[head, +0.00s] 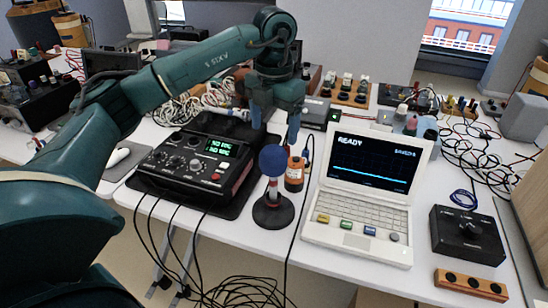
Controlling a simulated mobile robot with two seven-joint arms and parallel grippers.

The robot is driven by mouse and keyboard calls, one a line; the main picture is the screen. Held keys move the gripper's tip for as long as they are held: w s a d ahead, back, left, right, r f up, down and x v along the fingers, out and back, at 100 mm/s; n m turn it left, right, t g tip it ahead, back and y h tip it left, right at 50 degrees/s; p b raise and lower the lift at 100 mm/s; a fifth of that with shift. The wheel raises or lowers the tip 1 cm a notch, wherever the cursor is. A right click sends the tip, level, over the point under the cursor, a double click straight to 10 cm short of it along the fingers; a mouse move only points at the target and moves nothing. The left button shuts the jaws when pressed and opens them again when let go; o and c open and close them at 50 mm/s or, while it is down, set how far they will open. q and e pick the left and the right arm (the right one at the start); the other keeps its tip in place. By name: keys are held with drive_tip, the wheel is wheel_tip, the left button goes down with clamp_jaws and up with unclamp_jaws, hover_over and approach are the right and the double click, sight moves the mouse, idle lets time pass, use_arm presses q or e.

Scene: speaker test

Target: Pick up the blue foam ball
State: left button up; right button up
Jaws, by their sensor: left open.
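The blue foam ball (273,160) sits on top of a short upright post with a red and white band, standing on a round black base (273,212). My left gripper (275,134) points down just above the ball in the picture, its two blue fingers apart, one to the upper left of the ball and one to the upper right. I cannot tell the exact gap in depth between fingertips and ball. My right gripper is not in view.
A black instrument with a green display (218,148) stands left of the ball on the white table. A white laptop (370,180) and a black knob box (468,235) are further right. Cables hang over the front edge.

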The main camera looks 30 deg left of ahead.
sight(273, 150)
use_arm(q)
wheel_tip(273, 150, down, 9)
drive_tip(key=shift+s+f+p, duration=0.15)
drive_tip(key=shift+p, duration=0.3)
drive_tip(key=shift+c, duration=0.2)
drive_tip(key=c, duration=0.9)
